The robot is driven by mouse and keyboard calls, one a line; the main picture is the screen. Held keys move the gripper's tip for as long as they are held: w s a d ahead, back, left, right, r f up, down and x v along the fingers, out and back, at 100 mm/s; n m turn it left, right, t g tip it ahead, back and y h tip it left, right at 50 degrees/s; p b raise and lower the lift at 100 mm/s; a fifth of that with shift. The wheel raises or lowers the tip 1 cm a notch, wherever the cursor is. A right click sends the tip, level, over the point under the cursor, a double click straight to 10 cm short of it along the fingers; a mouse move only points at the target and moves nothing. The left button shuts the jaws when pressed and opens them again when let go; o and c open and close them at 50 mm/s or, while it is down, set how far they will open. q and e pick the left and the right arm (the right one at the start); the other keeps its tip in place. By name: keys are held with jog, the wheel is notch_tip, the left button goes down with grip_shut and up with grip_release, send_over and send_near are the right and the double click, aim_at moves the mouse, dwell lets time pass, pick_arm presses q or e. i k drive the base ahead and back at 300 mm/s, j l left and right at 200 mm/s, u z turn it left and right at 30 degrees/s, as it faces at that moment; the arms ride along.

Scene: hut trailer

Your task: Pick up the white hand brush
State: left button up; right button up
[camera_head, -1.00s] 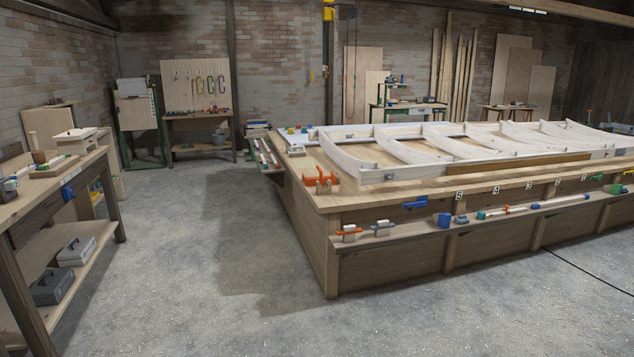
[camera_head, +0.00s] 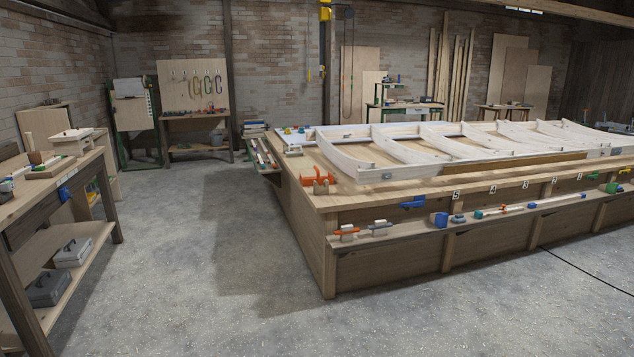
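I cannot pick out a white hand brush for certain at this size. Two small pale block-like items sit on the low front ledge of the big table: one with an orange part (camera_head: 346,233) and a greyish-white one (camera_head: 380,228) to its right. I cannot tell whether either is a brush. Neither of my grippers shows in the head view.
A big wooden table (camera_head: 322,203) with a white ribbed frame (camera_head: 352,166) fills the right. A workbench (camera_head: 30,202) with grey toolboxes (camera_head: 72,252) on its lower shelf stands at left. Open concrete floor (camera_head: 190,260) lies between them. A dark cable (camera_head: 585,268) crosses the floor at right.

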aim_at(300, 153)
jog(key=i+u, duration=0.3)
jog(key=i, duration=2.95)
jog(key=i+j+z, duration=0.15)
jog(key=i, duration=0.35)
jog(key=i+j+z, duration=0.15)
jog(key=i, duration=0.35)
jog(key=i+j+z, duration=0.15)
jog(key=i, duration=0.35)
jog(key=i+j+z, duration=0.15)
jog(key=i, duration=0.35)
jog(key=j, duration=0.15)
